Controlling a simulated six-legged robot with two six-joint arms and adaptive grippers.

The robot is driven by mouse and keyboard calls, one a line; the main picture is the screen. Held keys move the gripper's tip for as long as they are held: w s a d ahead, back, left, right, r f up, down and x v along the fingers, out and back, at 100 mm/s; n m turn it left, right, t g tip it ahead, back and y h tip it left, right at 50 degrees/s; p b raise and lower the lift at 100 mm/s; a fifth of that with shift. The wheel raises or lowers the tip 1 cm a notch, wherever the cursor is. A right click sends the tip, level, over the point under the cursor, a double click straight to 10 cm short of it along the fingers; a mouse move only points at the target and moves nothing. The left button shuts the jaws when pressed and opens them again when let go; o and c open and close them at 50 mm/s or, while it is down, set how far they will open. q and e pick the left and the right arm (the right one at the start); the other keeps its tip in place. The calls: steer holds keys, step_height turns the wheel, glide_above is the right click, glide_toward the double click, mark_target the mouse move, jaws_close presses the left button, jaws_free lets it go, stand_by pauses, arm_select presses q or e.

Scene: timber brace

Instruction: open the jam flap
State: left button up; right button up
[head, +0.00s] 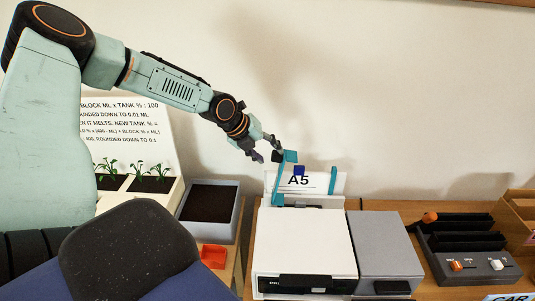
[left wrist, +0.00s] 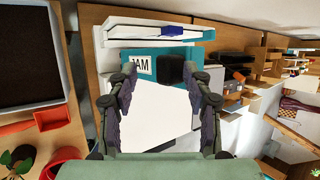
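The jam flap (left wrist: 115,61) is a teal plate with a white JAM label and a dark block (left wrist: 170,68) on it, on the white printer (head: 305,240). In the head view a narrow teal part (head: 280,183) stands up at the printer's back left, with a dark block near its top. My left gripper (head: 267,147) is beside that top. In the left wrist view its two fingers (left wrist: 159,76) are spread in front of the flap, with the dark block between the fingertip directions. I cannot tell whether they touch it. My right gripper is not in view.
A soil tray (head: 210,203) and a red bin (head: 213,256) lie to the left. The wall is close behind.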

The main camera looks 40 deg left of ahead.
arm_select(q)
step_height(320, 180, up, 9)
steer(key=shift+w, duration=0.25)
stand_by(0.4)
